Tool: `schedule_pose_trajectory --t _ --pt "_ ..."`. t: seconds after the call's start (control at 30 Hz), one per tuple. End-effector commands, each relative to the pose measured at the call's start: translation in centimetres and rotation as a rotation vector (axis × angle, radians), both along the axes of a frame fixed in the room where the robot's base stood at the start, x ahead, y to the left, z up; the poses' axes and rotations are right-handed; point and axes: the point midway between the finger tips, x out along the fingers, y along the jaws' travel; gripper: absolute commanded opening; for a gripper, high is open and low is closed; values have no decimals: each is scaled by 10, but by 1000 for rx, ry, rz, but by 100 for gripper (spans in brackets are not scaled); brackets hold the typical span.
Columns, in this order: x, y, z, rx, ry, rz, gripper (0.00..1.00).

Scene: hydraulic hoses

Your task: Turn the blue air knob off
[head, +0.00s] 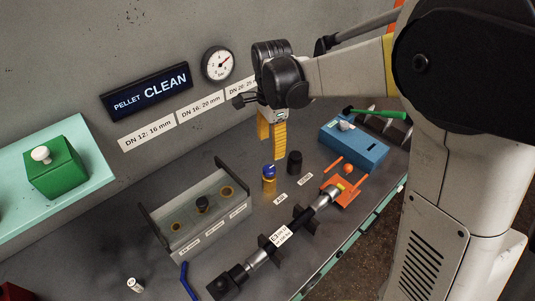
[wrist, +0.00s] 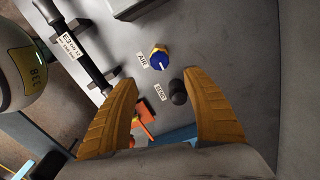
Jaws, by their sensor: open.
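The blue air knob (head: 269,170) has a blue cap on a brass-coloured base and stands on the grey bench beside a small label. In the wrist view the knob (wrist: 158,61) shows a white mark on its cap, and the label reads AIR (wrist: 143,60). My gripper (head: 272,146) points down above the bench, just behind the knob in the head view.
A black knob (head: 294,162) labelled SEND (wrist: 160,92) stands close to the right of the air knob. A hose assembly (head: 290,238) lies in front. A clear-fronted fixture (head: 203,212) stands left, a blue box (head: 354,148) right. The wall gauge (head: 218,65) is behind.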

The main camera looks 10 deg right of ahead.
Motion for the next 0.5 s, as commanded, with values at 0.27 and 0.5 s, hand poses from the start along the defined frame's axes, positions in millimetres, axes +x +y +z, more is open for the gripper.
schedule_pose_trajectory --t 0.27,0.5 --pt "0 0 -46 0 1 -1 58" --pt "0 0 -90 0 0 -1 58"
